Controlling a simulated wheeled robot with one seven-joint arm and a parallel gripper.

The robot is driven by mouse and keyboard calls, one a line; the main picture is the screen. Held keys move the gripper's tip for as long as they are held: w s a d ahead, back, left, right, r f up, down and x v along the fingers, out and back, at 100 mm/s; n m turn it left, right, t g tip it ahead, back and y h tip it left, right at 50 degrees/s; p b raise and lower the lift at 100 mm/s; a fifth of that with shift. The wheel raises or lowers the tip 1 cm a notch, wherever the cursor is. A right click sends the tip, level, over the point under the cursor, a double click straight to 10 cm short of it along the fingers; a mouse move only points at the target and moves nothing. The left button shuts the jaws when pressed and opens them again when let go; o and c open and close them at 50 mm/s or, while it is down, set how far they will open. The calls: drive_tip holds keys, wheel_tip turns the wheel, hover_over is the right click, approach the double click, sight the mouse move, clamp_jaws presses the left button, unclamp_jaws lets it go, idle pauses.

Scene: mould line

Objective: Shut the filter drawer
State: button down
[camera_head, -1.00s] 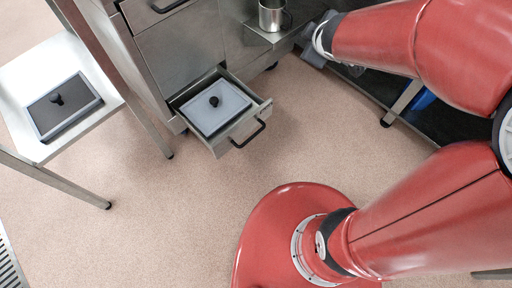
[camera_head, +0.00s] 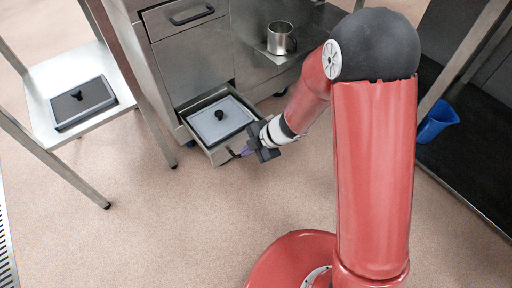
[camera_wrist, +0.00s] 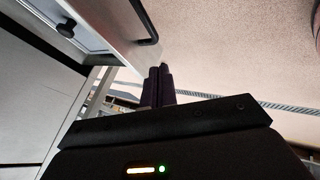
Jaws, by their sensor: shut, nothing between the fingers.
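The filter drawer (camera_head: 217,157) is the lowest drawer of the metal cabinet and stands pulled out. A pale panel with a black knob (camera_head: 219,115) lies in it. In the wrist view the drawer front (camera_wrist: 122,18) and its black handle (camera_wrist: 152,30) show at the upper left. My gripper (camera_head: 243,153) is at the drawer front, by the handle, with its dark purple fingers together and empty. In the wrist view the fingertips (camera_wrist: 160,68) are close to the handle's end. I cannot tell whether they touch the drawer.
A drawer above (camera_head: 192,17) in the cabinet (camera_head: 195,60) is shut. A metal mug (camera_head: 280,38) stands on a ledge to the right. A side table (camera_head: 45,85) at left carries a dark panel with a knob (camera_head: 82,98). A blue bucket (camera_head: 437,120) is at right. The floor before the drawer is clear.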

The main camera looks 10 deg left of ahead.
sight(227, 150)
drive_tip(key=a, duration=0.1)
drive_tip(key=w+a+f, duration=0.2)
drive_tip(key=a, duration=0.1)
drive_tip(key=shift+w+a, duration=0.35)
